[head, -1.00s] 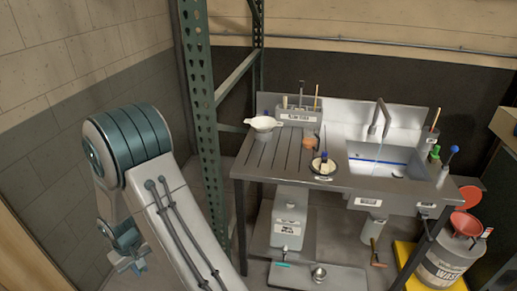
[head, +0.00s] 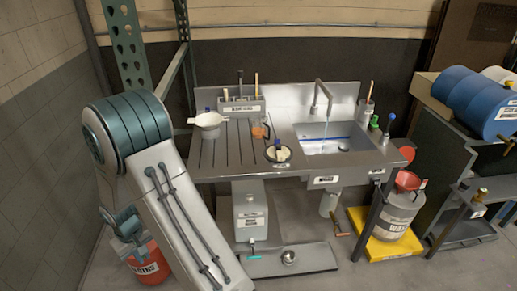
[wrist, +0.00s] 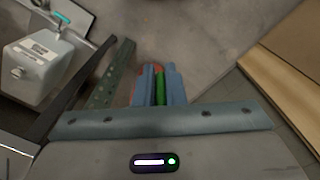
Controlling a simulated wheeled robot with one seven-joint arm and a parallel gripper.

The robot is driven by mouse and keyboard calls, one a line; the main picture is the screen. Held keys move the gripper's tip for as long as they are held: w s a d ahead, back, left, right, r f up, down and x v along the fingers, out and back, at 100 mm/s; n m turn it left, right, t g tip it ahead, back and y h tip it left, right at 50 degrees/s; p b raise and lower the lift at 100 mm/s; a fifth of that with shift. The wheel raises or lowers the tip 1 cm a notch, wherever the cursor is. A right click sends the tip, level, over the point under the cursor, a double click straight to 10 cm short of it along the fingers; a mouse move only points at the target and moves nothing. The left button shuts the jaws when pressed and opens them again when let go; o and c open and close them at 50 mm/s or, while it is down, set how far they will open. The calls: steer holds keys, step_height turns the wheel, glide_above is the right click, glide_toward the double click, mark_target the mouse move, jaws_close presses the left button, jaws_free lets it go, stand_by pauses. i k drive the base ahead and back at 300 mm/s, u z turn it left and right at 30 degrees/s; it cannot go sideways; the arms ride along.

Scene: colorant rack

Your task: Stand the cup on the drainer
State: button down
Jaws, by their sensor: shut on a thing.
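My gripper (head: 130,244) hangs low at the left in the head view, in front of a red bucket and well away from the drainer. In the wrist view its blue fingers (wrist: 157,87) are shut on a narrow green thing (wrist: 160,88), mostly hidden, so I cannot tell its shape. The grooved drainer (head: 208,152) is the left part of the steel sink bench. A small orange cup-like vessel (head: 258,131) stands at its back right. I cannot tell whether this is the task's cup.
A pale funnel-like bowl (head: 207,121) sits at the drainer's back left. A round dish with a dark-topped item (head: 278,153) is near the sink (head: 330,147). A green rack post (head: 125,45) stands behind my arm. The red bucket (head: 148,262) is on the floor.

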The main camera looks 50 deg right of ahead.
mark_target(249, 151)
steer(key=z, duration=1.35)
